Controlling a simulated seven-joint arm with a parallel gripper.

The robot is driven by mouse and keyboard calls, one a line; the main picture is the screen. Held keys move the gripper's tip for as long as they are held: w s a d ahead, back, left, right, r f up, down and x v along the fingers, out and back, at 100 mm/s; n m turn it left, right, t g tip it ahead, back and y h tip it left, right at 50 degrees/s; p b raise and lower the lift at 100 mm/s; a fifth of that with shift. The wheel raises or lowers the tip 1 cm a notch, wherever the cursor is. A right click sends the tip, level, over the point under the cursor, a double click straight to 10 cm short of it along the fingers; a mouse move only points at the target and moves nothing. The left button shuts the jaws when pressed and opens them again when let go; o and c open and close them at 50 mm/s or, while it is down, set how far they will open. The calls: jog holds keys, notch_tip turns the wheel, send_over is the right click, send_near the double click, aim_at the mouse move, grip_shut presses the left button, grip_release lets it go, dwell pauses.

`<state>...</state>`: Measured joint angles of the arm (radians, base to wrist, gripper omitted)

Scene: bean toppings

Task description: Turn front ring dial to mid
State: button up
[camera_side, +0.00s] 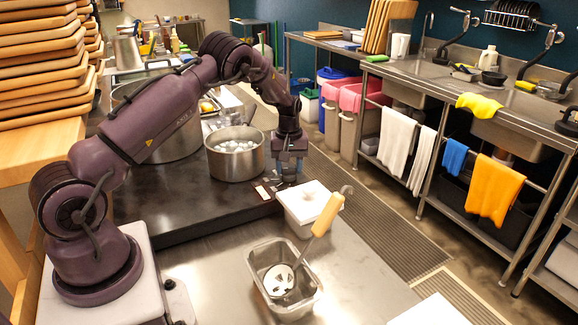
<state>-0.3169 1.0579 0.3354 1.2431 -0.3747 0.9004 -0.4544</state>
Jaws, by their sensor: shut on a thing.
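The dark cooker (185,201) has small pale and reddish control markings (263,192) at its right front corner. My gripper (286,176) points down at the cooker's right edge, just right of these markings. Its fingers are low and close together, shut on the front ring dial. The dial itself is hidden by the fingers, so its setting cannot be told.
A steel pot (236,168) with white round things in it stands close left of my gripper. A white lidded container (300,214) stands just in front of it. Nearer is a steel pan (257,256) holding a wooden-handled skimmer (326,216).

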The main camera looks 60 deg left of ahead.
aim_at(289, 168)
jog(key=o, duration=0.9)
jog(key=shift+r, duration=0.1)
notch_tip(289, 168, up, 13)
jog(key=shift+f, duration=0.1)
dwell(0.3)
